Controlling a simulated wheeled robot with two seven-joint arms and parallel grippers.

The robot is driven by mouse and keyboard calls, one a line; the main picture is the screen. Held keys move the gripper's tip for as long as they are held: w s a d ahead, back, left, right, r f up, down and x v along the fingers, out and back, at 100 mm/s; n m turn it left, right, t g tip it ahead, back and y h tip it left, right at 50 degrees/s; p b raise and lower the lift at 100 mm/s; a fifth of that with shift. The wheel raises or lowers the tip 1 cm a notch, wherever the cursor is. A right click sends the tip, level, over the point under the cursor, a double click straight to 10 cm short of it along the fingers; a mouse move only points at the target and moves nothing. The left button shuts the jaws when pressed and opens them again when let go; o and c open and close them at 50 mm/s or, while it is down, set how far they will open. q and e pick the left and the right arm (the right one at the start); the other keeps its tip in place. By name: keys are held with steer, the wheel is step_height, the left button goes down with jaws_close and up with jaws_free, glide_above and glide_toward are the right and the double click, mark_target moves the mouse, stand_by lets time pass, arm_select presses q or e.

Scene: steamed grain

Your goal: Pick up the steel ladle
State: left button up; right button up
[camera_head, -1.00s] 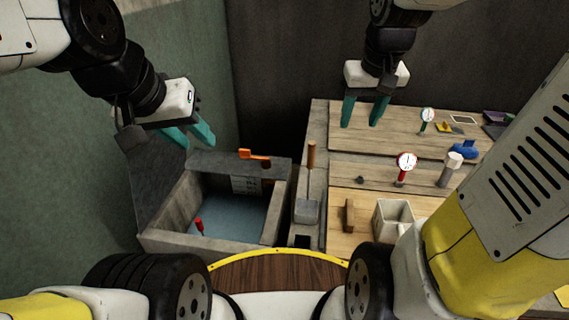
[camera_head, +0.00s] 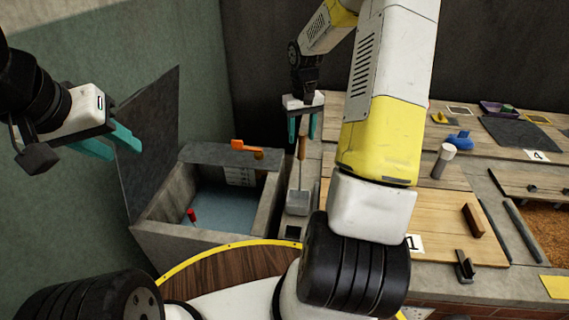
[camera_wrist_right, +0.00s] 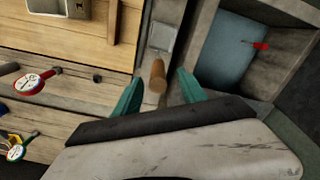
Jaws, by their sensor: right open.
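The steel ladle (camera_head: 298,201) stands upright in the narrow stone strip right of the basin, its square metal end low and its wooden handle pointing up. My right gripper (camera_head: 302,138) is open above it, its teal fingers on either side of the handle's top. In the right wrist view, the handle (camera_wrist_right: 157,75) shows end-on between the open fingers (camera_wrist_right: 160,82), with the metal part (camera_wrist_right: 162,37) beyond. Contact is not visible. My left gripper (camera_head: 126,153) is open and empty by the raised dark lid at the left.
The stone basin (camera_head: 158,222) holds bluish water, with a red-handled item (camera_head: 192,215) inside and an orange handle (camera_head: 238,145) at its back edge. A wooden worktop (camera_head: 450,205) lies right. A red-rimmed dial thermometer (camera_wrist_right: 33,82) shows in the wrist view.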

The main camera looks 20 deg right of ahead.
mark_target(302, 144)
step_height(302, 144, down, 4)
steer(key=shift+s+d+f, duration=0.1)
steer(key=shift+d+f, duration=0.05)
steer(key=shift+f, duration=0.05)
steer(key=shift+c, duration=0.4)
jaws_close()
stand_by(1.0)
